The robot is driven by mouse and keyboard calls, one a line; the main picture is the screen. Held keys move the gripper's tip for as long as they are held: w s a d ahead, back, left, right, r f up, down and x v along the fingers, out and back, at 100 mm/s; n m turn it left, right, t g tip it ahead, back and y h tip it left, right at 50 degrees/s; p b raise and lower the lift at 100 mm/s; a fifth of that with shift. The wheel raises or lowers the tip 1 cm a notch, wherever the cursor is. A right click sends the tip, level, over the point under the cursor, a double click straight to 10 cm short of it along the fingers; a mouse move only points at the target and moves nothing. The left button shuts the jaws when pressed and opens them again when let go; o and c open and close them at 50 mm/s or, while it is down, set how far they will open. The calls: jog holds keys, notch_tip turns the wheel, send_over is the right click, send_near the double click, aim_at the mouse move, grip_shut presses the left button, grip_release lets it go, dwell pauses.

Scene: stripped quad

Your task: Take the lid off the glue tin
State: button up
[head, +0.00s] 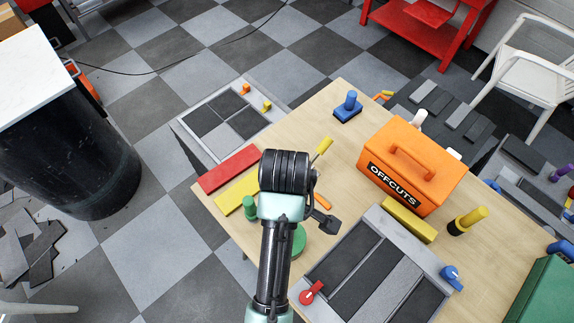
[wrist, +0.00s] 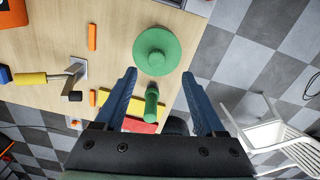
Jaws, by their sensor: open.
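A round green tin (wrist: 142,52), which I take for the glue tin, stands near the table edge in the wrist view. Seen from above, its round top has a small raised knob in the middle. In the head view only part of the green tin (head: 299,241) shows beside my arm. My gripper (wrist: 160,77) is open and empty, its two blue fingers apart. The tin appears just beyond the fingertips, roughly centred between them; I cannot tell the height gap. In the head view my arm hides the gripper.
A slim green upright object (wrist: 151,103) appears between the fingers; it also shows in the head view (head: 249,208). Red (head: 229,170) and yellow (head: 237,194) strips lie nearby. An orange stick (wrist: 92,37), yellow-handled tool (wrist: 30,79) and orange offcuts box (head: 436,167) lie farther off.

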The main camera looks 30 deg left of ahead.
jog(key=shift+w+f+p, duration=0.15)
jog(key=shift+f+p, duration=0.45)
jog(key=shift+f, duration=1.3)
jog(key=shift+w+f+p, duration=0.1)
jog(key=shift+f+p, duration=0.5)
jog(key=shift+f, duration=1.25)
jog(key=shift+c, duration=0.4)
grip_shut()
